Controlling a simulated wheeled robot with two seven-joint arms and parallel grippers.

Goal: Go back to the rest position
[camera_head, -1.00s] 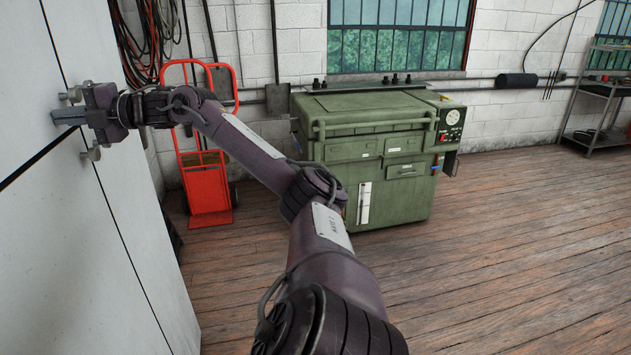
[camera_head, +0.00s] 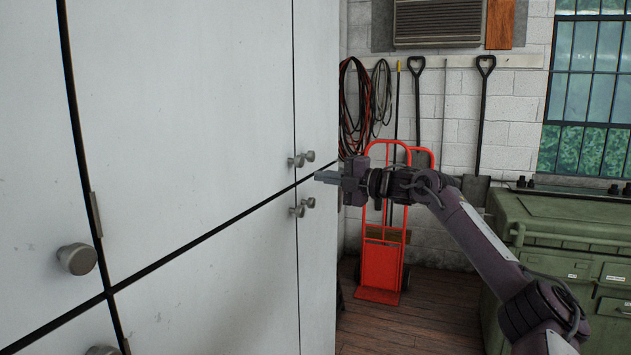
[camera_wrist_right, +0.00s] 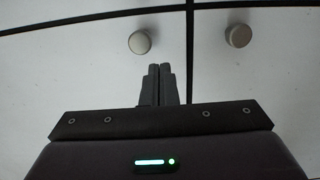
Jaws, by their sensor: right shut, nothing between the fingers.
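My right gripper (camera_head: 327,177) is held out in front of the white cabinet (camera_head: 190,120), near the seam between its upper and lower doors. Its fingers are shut and hold nothing. In the right wrist view the two dark fingers (camera_wrist_right: 161,84) lie together. They point toward the cabinet front, between and below two round knobs (camera_wrist_right: 139,42). I cannot tell whether the fingertips touch the cabinet. My right arm reaches in from the lower right of the head view. My left gripper does not show.
More round knobs (camera_head: 77,259) stick out from the cabinet doors, which look closed. A red hand truck (camera_head: 381,266) stands behind my right gripper. Some wooden floor (camera_head: 400,325) is bare between cabinet and machine.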

